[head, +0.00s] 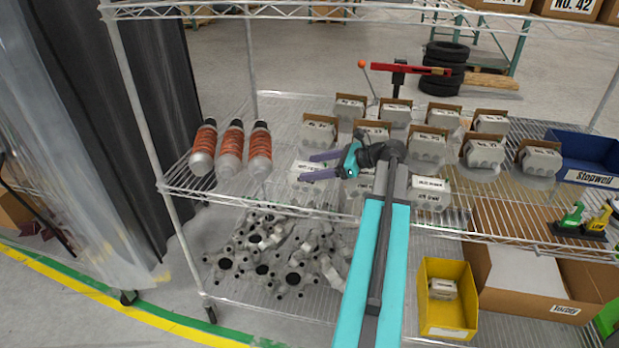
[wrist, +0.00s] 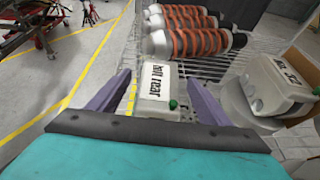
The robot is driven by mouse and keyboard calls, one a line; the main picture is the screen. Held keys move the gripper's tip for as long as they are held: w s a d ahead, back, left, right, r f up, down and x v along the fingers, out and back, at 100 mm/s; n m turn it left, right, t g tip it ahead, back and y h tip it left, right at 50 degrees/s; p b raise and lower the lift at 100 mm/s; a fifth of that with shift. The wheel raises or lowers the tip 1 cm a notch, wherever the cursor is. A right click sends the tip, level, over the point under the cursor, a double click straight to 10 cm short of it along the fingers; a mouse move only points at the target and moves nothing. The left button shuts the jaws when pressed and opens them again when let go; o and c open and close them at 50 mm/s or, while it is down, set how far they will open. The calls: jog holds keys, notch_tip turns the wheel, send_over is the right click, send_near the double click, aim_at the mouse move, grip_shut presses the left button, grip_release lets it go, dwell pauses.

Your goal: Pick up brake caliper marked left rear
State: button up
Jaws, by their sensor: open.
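A pale grey brake caliper (wrist: 156,104) sits on the wire shelf, with a white label that appears to read "left rear". In the wrist view it lies between the two purple fingers of my gripper (wrist: 158,80). The fingers are open, one on each side, and whether they touch it I cannot tell. In the head view my gripper (head: 306,166) reaches left over the front left of the caliper rows, its fingers partly covering a caliper there. Another labelled caliper (wrist: 272,86) stands to the right in the wrist view; its label is hard to read.
Several calipers with brown cardboard backings, one here (head: 428,143), fill the shelf behind and right. Orange-and-silver shock absorbers (head: 231,150) lie at the left. A blue bin (head: 590,158) stands far right. Metal parts (head: 265,255) and a yellow bin (head: 447,318) are on the lower shelf.

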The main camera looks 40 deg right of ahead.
grip_shut()
jog(key=shift+w+r, duration=0.1)
jog(key=shift+r, duration=0.15)
dwell(0.3)
jog(key=shift+r+b, duration=0.8)
jog(key=shift+r, duration=0.7)
jog(key=s+a+r+b, duration=0.1)
jog(key=s+a+b, duration=0.1)
jog(key=s, duration=0.5)
jog(key=s+a+b, duration=0.2)
jog(key=s+a, duration=0.2)
jog(key=s, duration=0.4)
jog(key=shift+r, duration=0.35)
